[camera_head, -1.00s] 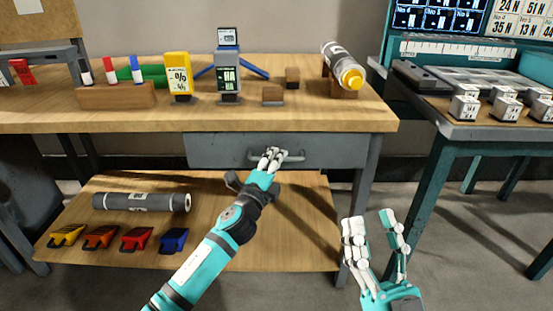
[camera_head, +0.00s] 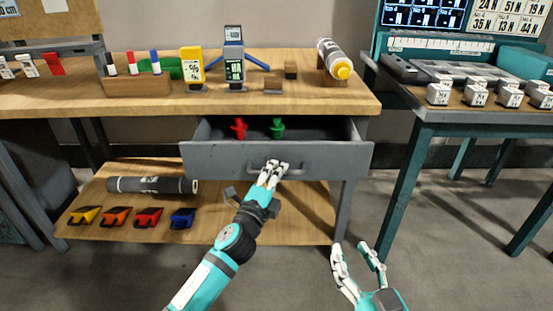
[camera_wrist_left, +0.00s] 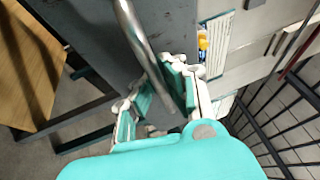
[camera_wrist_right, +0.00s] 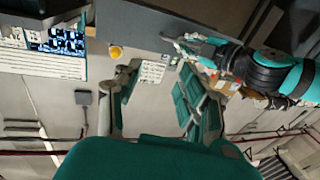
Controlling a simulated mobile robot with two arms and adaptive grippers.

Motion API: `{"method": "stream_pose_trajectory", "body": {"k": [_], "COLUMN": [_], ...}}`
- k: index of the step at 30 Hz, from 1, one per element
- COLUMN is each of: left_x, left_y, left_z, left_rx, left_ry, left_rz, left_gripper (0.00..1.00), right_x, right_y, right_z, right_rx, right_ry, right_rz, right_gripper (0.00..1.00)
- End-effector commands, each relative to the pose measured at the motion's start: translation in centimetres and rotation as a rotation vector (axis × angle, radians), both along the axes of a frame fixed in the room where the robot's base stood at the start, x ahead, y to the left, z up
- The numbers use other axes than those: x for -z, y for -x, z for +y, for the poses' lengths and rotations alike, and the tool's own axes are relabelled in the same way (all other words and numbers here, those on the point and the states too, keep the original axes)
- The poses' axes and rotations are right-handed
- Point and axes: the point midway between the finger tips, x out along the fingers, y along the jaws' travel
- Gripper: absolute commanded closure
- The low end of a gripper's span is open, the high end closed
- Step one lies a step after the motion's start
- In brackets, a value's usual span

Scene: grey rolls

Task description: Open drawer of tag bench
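The wooden-topped bench's grey drawer (camera_head: 220,163) is pulled out in the head view, its inside showing. A red item (camera_head: 239,128) and a green item (camera_head: 277,128) stand in it. The drawer's bar handle (camera_head: 296,170) is on its front. My left gripper (camera_head: 272,170) is at the handle.
The bench top (camera_head: 130,102) holds a pen block, a yellow device, a grey device and a bottle (camera_head: 333,58). The lower shelf (camera_head: 225,230) holds a grey roll (camera_head: 150,185) and several coloured scoops. A teal table (camera_head: 440,115) stands at right. Floor between is clear.

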Motion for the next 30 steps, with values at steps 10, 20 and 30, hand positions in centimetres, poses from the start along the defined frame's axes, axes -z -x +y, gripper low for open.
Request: {"method": "stream_pose_trajectory", "body": {"k": [10,20,30], "left_x": [0.1,0.2,0.3], "left_y": [6.4,9.1,9.3], "left_z": [0.1,0.1,0.1], "left_rx": [-0.004,-0.004,-0.004], "left_ry": [-0.004,-0.005,-0.005], "left_rz": [0.005,0.003,0.003], "left_gripper": [1.00,1.00,1.00], "right_x": [8.3,11.0,11.3], "right_y": [3.0,5.3,5.5], "right_z": [-2.1,-3.1,-3.2], "right_rx": [0.033,0.045,0.046], "right_ry": [0.122,0.163,0.166], "right_rz": [0.494,0.670,0.684], "right_gripper": [0.60,0.60,0.60]}}
